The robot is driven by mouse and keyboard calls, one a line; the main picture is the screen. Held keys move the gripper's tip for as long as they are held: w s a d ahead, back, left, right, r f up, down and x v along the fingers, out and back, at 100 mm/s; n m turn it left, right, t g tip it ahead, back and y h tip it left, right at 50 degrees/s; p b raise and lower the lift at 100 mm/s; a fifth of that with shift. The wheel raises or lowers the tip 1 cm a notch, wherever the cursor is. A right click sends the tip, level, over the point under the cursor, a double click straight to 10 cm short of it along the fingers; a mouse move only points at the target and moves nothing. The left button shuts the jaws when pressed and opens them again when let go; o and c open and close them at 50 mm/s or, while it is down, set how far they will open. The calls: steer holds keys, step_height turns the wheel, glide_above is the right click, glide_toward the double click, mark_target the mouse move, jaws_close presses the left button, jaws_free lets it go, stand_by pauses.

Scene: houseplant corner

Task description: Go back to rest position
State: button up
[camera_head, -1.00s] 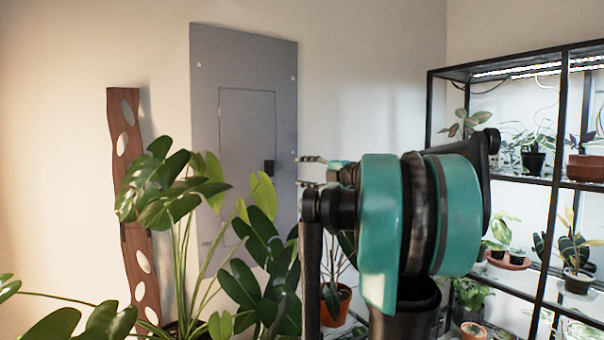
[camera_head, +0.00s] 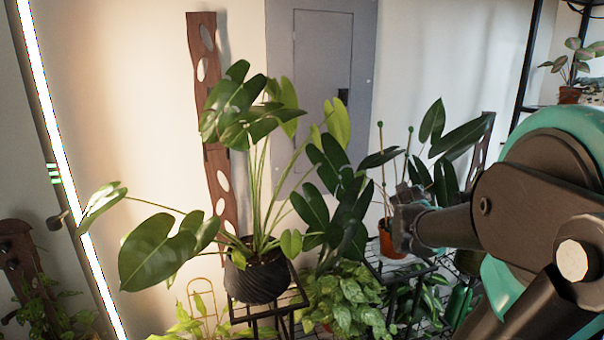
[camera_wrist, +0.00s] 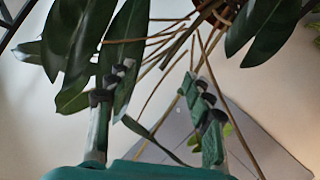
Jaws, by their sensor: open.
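My gripper (camera_wrist: 157,100) is open and empty in the wrist view, with dark leaves and thin brown stems behind and between its fingers. In the head view my arm comes in from the right, and the gripper end (camera_head: 408,218) is by a terracotta pot (camera_head: 392,240) with a dark-leaved plant. The fingertips cannot be made out there. I cannot tell whether the gripper touches the plant. The grey wall panel (camera_head: 322,70) also shows at a slant in the wrist view (camera_wrist: 255,150).
A large-leaved plant in a black pot (camera_head: 257,280) stands on a black stand left of my arm. A leafy plant (camera_head: 345,300) is low in the middle. A black shelf frame (camera_head: 527,70) is at the right. A bright light strip (camera_head: 65,160) runs down the left.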

steer(key=s+a+f+m+g+y, duration=0.1)
steer(key=s+a+f+g, duration=0.3)
steer(key=s+f, duration=0.8)
steer(key=s+a+f+m+g+y, duration=0.1)
steer(key=s+a+f+g+y, duration=0.3)
steer(key=s+a+f, duration=0.5)
step_height(320, 180, down, 4)
steer(key=s+g, duration=0.1)
steer(key=s, duration=0.2)
steer(key=shift+r+m, duration=0.2)
steer(key=shift+m, duration=0.1)
